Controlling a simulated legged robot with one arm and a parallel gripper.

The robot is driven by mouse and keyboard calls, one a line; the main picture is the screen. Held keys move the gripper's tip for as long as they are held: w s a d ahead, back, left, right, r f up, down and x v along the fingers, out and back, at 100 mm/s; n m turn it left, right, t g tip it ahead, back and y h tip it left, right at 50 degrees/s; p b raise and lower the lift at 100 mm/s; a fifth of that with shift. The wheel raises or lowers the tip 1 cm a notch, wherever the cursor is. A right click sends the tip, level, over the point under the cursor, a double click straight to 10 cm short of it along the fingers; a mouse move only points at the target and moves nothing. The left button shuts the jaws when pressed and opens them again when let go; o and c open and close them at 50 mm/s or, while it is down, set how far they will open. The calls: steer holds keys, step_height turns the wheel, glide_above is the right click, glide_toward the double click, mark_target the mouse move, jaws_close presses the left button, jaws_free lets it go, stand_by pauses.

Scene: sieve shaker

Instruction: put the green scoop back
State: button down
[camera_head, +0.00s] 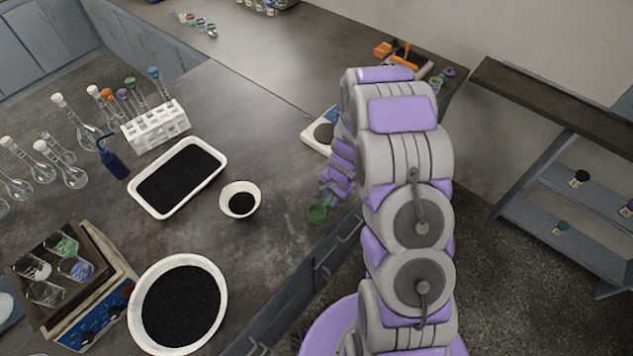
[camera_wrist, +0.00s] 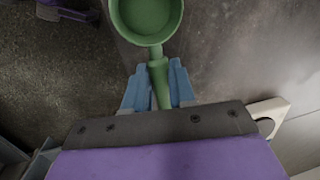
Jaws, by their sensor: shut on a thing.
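The green scoop (camera_wrist: 147,18) is in my gripper (camera_wrist: 158,88). The two blue fingers are shut on its handle, and its round bowl points away from the gripper in the wrist view. In the head view the scoop (camera_head: 317,213) shows as a small green cup near the front edge of the dark bench. My gripper (camera_head: 327,194) is beside it there, largely hidden behind my purple and grey arm. The bowl looks empty in the wrist view. I cannot tell how high it is above the bench.
A small white bowl (camera_head: 255,187) and a white tray (camera_head: 217,153), both with black grains, stand left of the scoop. A large round dish (camera_head: 221,290) is at the front. A scale (camera_head: 313,136) stands behind my gripper. An orange-handled tool (camera_head: 383,50) lies at the back.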

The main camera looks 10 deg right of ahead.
steer(key=w+a, duration=0.1)
steer(key=w, duration=0.2)
steer(key=w+a, duration=0.1)
steer(key=w, duration=0.1)
steer(key=w+a, duration=0.1)
steer(key=w, duration=0.2)
steer(key=shift+w+a+f, duration=0.2)
steer(key=shift+w+f, duration=0.1)
steer(key=shift+f, duration=0.05)
steer(key=shift+w+d, duration=0.1)
steer(key=shift+w, duration=0.25)
steer(key=shift+w+d+f, duration=0.15)
steer(key=shift+w+d, duration=0.15)
steer(key=shift+d+f, duration=0.1)
steer(key=shift+f, duration=0.1)
steer(key=f, duration=0.1)
steer(key=f+b, duration=0.1)
steer(key=f, duration=0.1)
steer(key=shift+a, duration=0.55)
steer(key=c, duration=0.9)
jaws_free()
steer(key=shift+d, duration=0.4)
steer(key=shift+c, duration=0.2)
steer(key=shift+a, duration=0.1)
